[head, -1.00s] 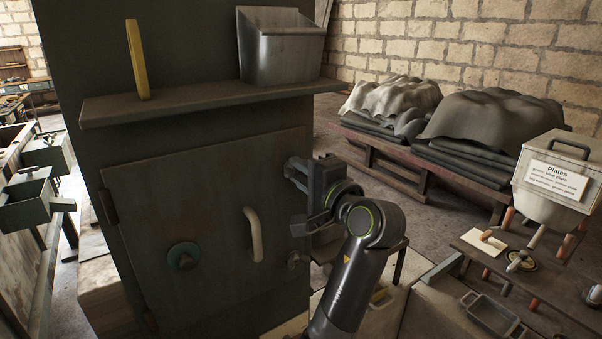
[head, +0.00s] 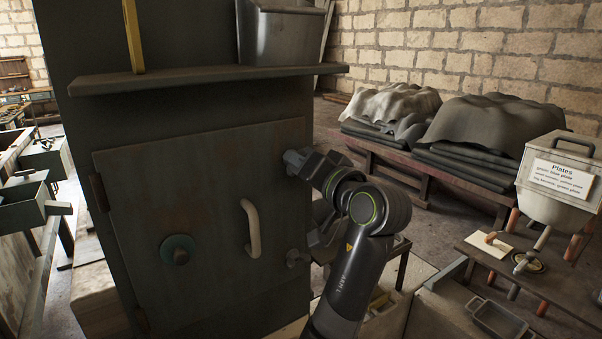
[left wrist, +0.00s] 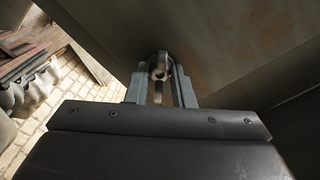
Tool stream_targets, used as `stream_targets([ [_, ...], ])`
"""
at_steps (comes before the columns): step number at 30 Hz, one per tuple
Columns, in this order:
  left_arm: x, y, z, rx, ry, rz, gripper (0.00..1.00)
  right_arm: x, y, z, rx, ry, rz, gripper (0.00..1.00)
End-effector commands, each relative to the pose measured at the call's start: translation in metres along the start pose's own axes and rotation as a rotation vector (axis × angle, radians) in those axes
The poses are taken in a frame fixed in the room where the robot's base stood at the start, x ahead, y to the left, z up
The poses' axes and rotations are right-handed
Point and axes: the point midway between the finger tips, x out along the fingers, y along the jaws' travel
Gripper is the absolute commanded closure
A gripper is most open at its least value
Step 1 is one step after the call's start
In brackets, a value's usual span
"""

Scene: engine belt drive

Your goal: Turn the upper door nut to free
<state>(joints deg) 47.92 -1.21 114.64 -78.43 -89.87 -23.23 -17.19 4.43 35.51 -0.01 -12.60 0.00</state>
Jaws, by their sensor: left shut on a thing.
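The grey furnace door (head: 200,225) is closed, with a pale curved handle (head: 252,228) and a round green-grey knob (head: 179,251). The upper door nut (head: 293,158) is at the door's upper right edge. My left gripper (head: 303,162) is at this nut, mostly hidden behind my own wrist. In the left wrist view the nut (left wrist: 158,67) is a metal piece with a round hole, between the two fingers of my gripper (left wrist: 161,76), which is shut on it. The lower door nut (head: 296,257) is at the door's lower right edge, apart from the gripper. My right gripper is not in view.
A shelf (head: 200,79) above the door carries a metal bin (head: 285,38) and a yellow upright piece (head: 133,35). At right are covered stacks on a low rack (head: 430,165) and a table with a box labelled Plates (head: 557,178).

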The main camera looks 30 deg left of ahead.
Motion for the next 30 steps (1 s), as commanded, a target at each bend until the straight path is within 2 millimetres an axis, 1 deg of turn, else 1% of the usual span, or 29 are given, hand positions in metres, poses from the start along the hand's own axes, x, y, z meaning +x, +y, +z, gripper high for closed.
stream_targets([
  [1, 0.000, 0.002, 0.002, -0.047, 0.002, -0.001, 1.00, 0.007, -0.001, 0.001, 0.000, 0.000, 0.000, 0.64],
  [12, 0.000, 0.002, 0.002, -0.394, 0.004, -0.002, 1.00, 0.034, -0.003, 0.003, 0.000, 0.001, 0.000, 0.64],
  [18, 0.000, 0.001, 0.001, -0.552, 0.004, -0.001, 1.00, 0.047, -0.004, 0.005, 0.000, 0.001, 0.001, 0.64],
  [24, 0.000, 0.000, 0.000, -0.668, 0.005, 0.000, 1.00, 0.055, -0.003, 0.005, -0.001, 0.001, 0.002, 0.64],
  [30, 0.000, 0.000, 0.000, -0.735, 0.004, 0.000, 1.00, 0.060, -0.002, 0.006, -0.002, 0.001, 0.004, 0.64],
])
